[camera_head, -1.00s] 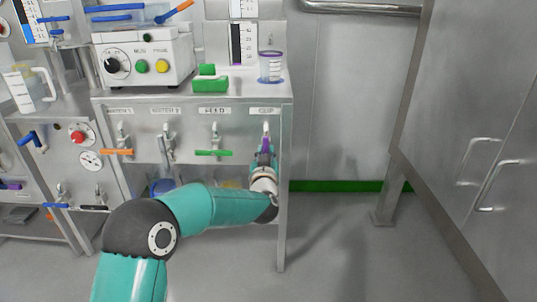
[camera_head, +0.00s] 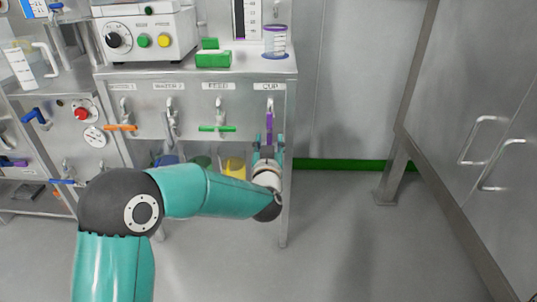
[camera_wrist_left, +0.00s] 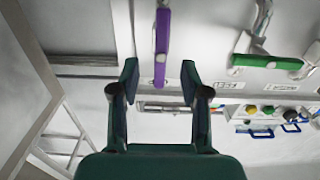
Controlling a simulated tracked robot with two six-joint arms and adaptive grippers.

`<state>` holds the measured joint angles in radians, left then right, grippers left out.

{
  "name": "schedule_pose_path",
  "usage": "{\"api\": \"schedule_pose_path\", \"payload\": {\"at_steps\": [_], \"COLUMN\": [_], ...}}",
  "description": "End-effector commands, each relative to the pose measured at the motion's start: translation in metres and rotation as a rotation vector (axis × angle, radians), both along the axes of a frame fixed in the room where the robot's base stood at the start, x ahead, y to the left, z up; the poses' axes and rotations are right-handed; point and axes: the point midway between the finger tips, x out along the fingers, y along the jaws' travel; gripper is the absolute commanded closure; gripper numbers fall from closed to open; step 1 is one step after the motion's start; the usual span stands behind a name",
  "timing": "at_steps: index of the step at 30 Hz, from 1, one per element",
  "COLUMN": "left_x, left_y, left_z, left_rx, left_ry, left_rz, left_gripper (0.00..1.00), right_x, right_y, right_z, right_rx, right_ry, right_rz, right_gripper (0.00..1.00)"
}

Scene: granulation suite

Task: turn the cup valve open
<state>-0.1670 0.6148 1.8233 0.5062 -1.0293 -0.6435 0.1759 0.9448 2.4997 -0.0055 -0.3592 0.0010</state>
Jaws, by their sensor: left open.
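The cup valve is a tap under the CUP label with a purple lever handle (camera_head: 269,128). In the head view the handle hangs straight down. My left gripper (camera_head: 269,146) is just below and in front of it, with its fingers spread. In the left wrist view the purple handle (camera_wrist_left: 162,48) lies lengthwise between the lines of the open fingers (camera_wrist_left: 160,82), with a gap on either side. The fingers do not visibly touch it. A clear cup with a purple rim (camera_head: 275,42) stands on the bench top above the valve. My right gripper is out of view.
The feed valve with a green handle (camera_head: 217,128) and a valve with an orange handle (camera_head: 120,127) are to the left; both handles lie level. A green object (camera_head: 213,58) and a control box (camera_head: 144,36) sit on top. Floor to the right is clear.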

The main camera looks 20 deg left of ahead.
Motion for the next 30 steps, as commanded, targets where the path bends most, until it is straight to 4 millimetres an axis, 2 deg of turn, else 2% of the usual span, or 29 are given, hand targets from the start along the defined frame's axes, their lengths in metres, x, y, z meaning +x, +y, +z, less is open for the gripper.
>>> {"api": "schedule_pose_path", "payload": {"at_steps": [1,6,12,26,30], "left_x": [-0.011,-0.037,-0.053,-0.055,-0.053], "left_y": [-0.004,-0.012,-0.016,-0.016,-0.001], "left_z": [0.000,0.000,-0.001,-0.001,-0.011], "left_rx": [0.001,-0.002,-0.001,-0.001,0.002], "left_ry": [0.001,0.002,0.002,0.002,0.023], "left_rz": [-0.002,-0.001,-0.001,0.001,0.026], "left_gripper": [0.54,0.54,0.54,0.54,0.54], "right_x": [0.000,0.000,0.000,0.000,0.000], "right_y": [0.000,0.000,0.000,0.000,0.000], "right_z": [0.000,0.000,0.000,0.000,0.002], "right_rx": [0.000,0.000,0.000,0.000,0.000], "right_ry": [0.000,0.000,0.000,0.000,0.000], "right_rz": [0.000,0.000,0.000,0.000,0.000], "right_gripper": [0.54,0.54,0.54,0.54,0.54]}}
